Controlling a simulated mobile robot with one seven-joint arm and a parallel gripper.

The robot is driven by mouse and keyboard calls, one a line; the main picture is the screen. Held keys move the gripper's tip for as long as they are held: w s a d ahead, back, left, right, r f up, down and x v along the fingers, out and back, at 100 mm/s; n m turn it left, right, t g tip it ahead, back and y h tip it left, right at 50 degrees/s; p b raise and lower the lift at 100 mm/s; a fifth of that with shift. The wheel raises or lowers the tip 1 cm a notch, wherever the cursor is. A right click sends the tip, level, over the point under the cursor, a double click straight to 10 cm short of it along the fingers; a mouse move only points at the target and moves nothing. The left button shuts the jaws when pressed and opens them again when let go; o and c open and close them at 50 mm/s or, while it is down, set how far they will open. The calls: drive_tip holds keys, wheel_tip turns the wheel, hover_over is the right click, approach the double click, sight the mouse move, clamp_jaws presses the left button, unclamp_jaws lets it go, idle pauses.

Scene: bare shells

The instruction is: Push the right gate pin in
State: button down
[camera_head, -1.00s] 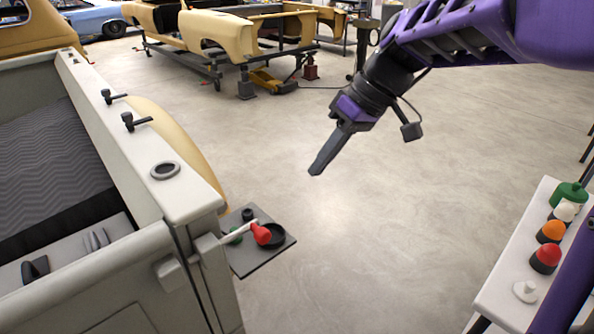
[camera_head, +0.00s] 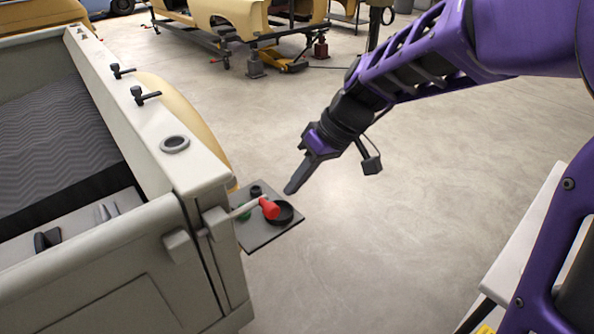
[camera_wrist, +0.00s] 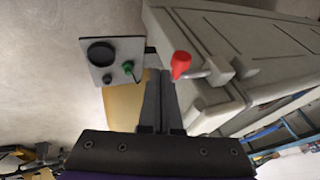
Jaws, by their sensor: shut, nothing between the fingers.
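The right gate pin is a light metal rod with a red knob (camera_head: 270,209), sticking out to the right from a bracket (camera_head: 214,222) at the tailgate's right corner. In the wrist view the red knob (camera_wrist: 181,65) is just right of and above the fingertips, with its rod running right to the bracket (camera_wrist: 221,72). My gripper (camera_head: 290,191) is shut and empty, pointing down and left. In the head view its tip appears a little above and right of the knob, apart from it. The exact gap in depth is hard to tell.
A dark plate (camera_head: 262,238) with a round black dish and a green knob lies behind the pin. The truck bed wall (camera_head: 130,110) and tailgate (camera_head: 120,290) stand at left. A white table (camera_head: 525,240) is at right. The floor between is clear.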

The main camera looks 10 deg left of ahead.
sight(262, 206)
drive_tip(key=shift+s+a+f, duration=0.45)
drive_tip(key=shift+s+a, duration=0.2)
drive_tip(key=shift+s, duration=0.1)
drive_tip(key=s+a+b, duration=0.1)
drive_tip(key=s+a, duration=0.2)
drive_tip(key=s, duration=0.1)
drive_tip(key=shift+s+a+b, duration=0.3)
drive_tip(key=shift+a+b, duration=0.05)
drive_tip(key=shift+b, duration=0.05)
